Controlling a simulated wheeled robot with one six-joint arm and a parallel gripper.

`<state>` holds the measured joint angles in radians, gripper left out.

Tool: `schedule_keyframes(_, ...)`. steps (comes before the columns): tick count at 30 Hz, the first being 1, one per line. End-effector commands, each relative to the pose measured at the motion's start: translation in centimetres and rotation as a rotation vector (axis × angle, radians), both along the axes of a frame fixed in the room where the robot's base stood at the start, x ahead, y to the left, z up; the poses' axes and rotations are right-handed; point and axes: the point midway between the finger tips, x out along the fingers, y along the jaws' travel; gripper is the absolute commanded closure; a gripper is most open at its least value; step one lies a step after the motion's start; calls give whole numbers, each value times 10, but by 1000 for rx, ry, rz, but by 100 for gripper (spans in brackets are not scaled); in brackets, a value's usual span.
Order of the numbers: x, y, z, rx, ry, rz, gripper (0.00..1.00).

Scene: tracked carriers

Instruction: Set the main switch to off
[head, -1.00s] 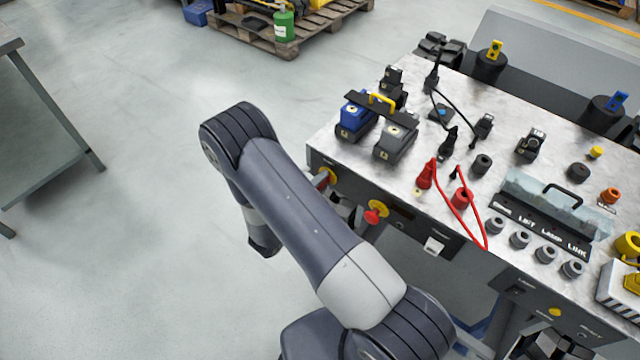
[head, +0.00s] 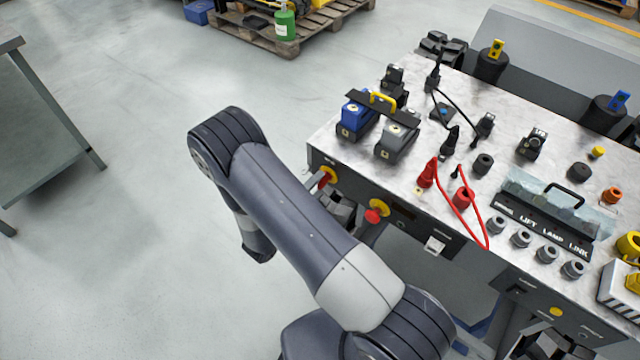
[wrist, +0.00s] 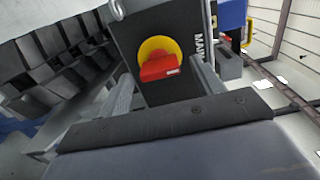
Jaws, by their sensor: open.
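The main switch is a red handle on a round yellow plate, on a dark panel with white "MAIN" lettering. In the wrist view the red handle (wrist: 160,68) lies nearly level across the lower part of the plate. In the head view the main switch (head: 327,177) is on the console's front face at its left end, just right of my arm. My gripper (wrist: 163,82) is open, one finger to each side of the handle in the picture. I cannot tell how far the fingertips are from the panel.
A second red knob on a yellow plate (head: 376,211) is on the same front face, to the right. The console top (head: 325,140) carries blue and grey connectors, red and black leads and several grey knobs. Open floor lies left of my arm; a table (head: 50,110) stands far left.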

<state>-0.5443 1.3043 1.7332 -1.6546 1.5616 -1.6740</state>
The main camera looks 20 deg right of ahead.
Motion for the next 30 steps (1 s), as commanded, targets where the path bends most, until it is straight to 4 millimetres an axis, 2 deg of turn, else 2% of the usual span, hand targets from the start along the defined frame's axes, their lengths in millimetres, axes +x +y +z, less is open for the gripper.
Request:
schedule_keyframes(9, -33, 47, -1, -1, -1, 6, 36)
schedule_keyframes(15, -47, 65, -1, 0, -1, 3, 36)
schedule_keyframes(30, -51, 70, 0, 0, 0, 0, 36)
